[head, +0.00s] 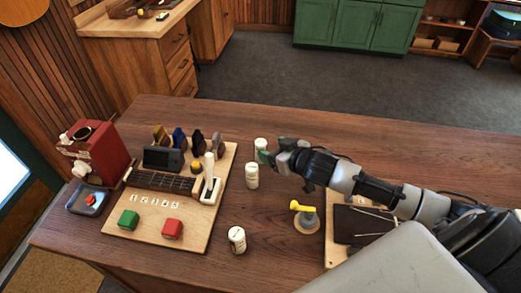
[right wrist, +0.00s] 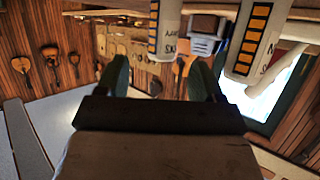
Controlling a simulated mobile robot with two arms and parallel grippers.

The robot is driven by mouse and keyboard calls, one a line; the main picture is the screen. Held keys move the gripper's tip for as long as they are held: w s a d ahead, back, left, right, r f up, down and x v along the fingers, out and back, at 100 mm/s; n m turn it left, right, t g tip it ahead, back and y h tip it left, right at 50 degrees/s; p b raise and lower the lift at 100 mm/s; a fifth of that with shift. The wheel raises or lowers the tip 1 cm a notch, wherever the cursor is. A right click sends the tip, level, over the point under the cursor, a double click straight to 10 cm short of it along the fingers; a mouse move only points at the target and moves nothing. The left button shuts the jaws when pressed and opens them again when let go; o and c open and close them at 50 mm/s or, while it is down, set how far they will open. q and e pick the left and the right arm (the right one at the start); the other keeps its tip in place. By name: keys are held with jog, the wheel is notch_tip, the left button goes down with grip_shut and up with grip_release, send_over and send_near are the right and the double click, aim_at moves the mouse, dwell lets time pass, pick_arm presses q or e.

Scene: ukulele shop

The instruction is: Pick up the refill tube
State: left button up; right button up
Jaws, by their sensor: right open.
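Three white lidded cylinders, which look like the refill tubes, stand upright on the wooden table in the head view. The far tube (head: 260,146) is beside my right gripper (head: 272,152), the middle tube (head: 252,177) is just in front of it, and the near tube (head: 237,240) is further forward. My right gripper has green fingertips, and it is open and empty. In the right wrist view, its fingers (right wrist: 160,78) are spread, with one labelled tube (right wrist: 168,30) ahead between them and another tube (right wrist: 252,40) to the right. I cannot tell which tube is which. My left gripper is out of view.
A wooden board (head: 150,235) holds a fretboard, a green block (head: 129,220) and a red block (head: 172,229). A red machine (head: 97,152) stands at the left. A yellow-topped item (head: 304,212) is near my right arm. The table's back right is clear.

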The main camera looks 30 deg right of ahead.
aim_at(264, 146)
jog(key=shift+w+a, duration=0.1)
jog(key=shift+w, duration=0.35)
jog(key=p+x, duration=0.1)
jog(key=x, duration=0.2)
jog(key=shift+w+a+r+p, duration=0.1)
jog(key=shift+a+r+p, duration=0.1)
jog(key=shift+p, duration=0.2)
jog(key=shift+w+a+f, duration=0.1)
jog(key=shift+w+f, duration=0.3)
jog(key=shift+w, duration=0.05)
jog(key=c, duration=1)
jog(key=shift+r, duration=0.1)
